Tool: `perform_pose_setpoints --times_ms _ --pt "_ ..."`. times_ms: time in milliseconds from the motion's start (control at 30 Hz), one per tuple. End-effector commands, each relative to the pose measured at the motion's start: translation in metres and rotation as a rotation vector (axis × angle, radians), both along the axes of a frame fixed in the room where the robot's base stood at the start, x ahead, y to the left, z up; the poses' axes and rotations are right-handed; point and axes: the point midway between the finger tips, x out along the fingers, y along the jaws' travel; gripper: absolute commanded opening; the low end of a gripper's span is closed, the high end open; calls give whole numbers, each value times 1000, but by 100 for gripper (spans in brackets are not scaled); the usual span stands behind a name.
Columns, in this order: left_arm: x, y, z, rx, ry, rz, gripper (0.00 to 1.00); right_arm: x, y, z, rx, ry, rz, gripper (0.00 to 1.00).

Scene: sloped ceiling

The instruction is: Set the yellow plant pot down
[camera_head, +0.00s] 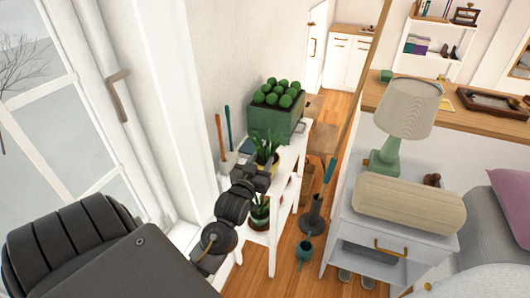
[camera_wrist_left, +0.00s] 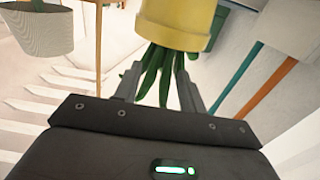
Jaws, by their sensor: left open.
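The yellow plant pot (camera_wrist_left: 178,22) shows at the top of the left wrist view, which looks upside down, with its long green leaves hanging below the rim in the picture. In the head view the leafy plant (camera_head: 265,148) stands at the top of the white shelf (camera_head: 286,160), and its pot is mostly hidden by my gripper. My left gripper (camera_wrist_left: 158,80) is open, its two fingers either side of the leaves in the picture, just short of the pot. It also shows in the head view (camera_head: 263,172). My right gripper is not in view.
A green planter of round plants (camera_head: 275,113) stands behind on the shelf. Long-handled tools (camera_head: 228,135) lean beside the wall. Another potted plant (camera_head: 260,212) sits lower. A nightstand (camera_head: 390,235) with a lamp (camera_head: 405,110) is right.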

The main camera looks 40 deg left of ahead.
Motion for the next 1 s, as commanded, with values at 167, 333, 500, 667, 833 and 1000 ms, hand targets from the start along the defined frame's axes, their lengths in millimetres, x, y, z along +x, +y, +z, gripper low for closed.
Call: perform_pose_setpoints --times_ms 167,333,500,667,833,1000 --pt "-29 -9 1 0 1 2 41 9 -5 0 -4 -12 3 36" --pt "-40 -14 3 0 0 1 41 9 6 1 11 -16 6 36" --pt "-42 -14 3 0 0 1 41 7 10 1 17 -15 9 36" --pt "-42 -14 3 0 0 1 41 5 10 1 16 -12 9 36" --pt "-42 -14 3 1 0 1 41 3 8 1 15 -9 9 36" --pt "-42 -13 -2 1 14 6 41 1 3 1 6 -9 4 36"
